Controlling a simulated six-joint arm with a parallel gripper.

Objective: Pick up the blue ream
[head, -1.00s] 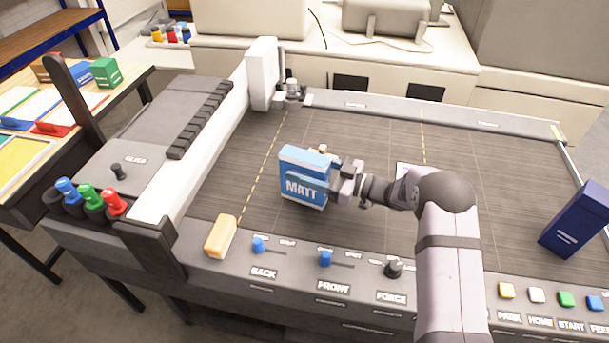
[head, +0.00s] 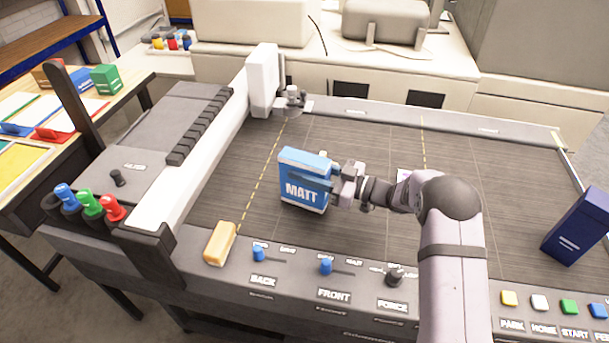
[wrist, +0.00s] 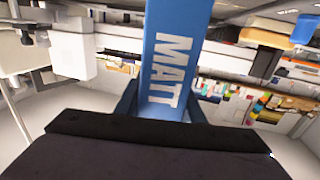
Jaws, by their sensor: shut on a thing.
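The blue ream (head: 305,173) is a box-shaped packet with a blue top, a white band and the word MATT on its front. It is upright over the left-middle part of the dark machine bed (head: 380,265). My gripper (head: 333,187) comes from the right and is shut on the ream's right end. In the wrist view the ream (wrist: 172,60) stands between the two dark fingers (wrist: 160,105). Whether its underside touches the bed is hard to tell.
A dark blue box (head: 580,228) stands at the bed's right. A tan block (head: 220,243) lies at the front left, near the blue sliders (head: 326,266). A white and grey gantry (head: 215,135) bounds the left. The bed behind the ream is clear.

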